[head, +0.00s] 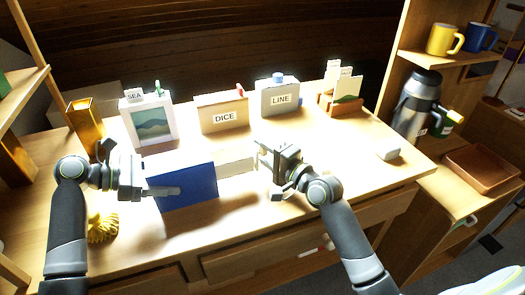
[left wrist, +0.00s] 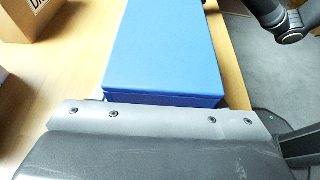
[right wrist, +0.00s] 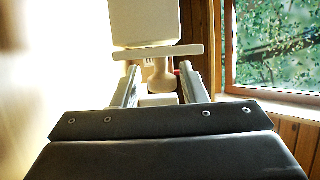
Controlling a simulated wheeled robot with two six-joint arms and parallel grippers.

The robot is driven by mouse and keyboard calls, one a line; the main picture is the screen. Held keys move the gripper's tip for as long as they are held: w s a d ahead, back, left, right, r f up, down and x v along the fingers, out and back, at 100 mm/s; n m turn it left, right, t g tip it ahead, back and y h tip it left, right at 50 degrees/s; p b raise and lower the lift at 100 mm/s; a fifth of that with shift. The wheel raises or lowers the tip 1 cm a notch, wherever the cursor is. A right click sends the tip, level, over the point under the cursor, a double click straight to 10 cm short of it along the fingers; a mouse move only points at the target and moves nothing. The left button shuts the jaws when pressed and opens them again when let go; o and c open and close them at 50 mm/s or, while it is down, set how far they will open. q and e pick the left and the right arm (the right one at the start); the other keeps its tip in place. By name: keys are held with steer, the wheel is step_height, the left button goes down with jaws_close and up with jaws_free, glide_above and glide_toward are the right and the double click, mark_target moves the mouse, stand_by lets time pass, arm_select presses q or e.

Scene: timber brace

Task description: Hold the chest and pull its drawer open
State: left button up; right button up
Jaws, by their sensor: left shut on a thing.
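The blue chest (head: 188,186) stands on the desk with its pale drawer (head: 236,163) sticking out of its right end. My left gripper (head: 160,185) is shut on the chest's left end, one finger lying along its front face. In the left wrist view the chest's blue top (left wrist: 160,50) extends away from the gripper, whose fingers are hidden. My right gripper (head: 262,160) is at the drawer's outer end. In the right wrist view the drawer front (right wrist: 158,52) and its round knob (right wrist: 161,78) show. The open fingers (right wrist: 158,88) stand either side of the knob, with gaps.
Behind stand the SEA picture box (head: 149,120), the DICE box (head: 222,113) and the LINE box (head: 277,97). A yellow brush-like thing (head: 102,228) lies near my left arm. A small white block (head: 388,153) lies at right. Desk front right is clear.

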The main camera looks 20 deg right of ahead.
steer(key=shift+o, duration=0.4)
steer(key=shift+s+d, duration=0.15)
steer(key=shift+s, duration=0.15)
steer(key=v, duration=1.1)
steer(key=shift+s, duration=0.25)
arm_select(q)
steer(key=o, duration=1.3)
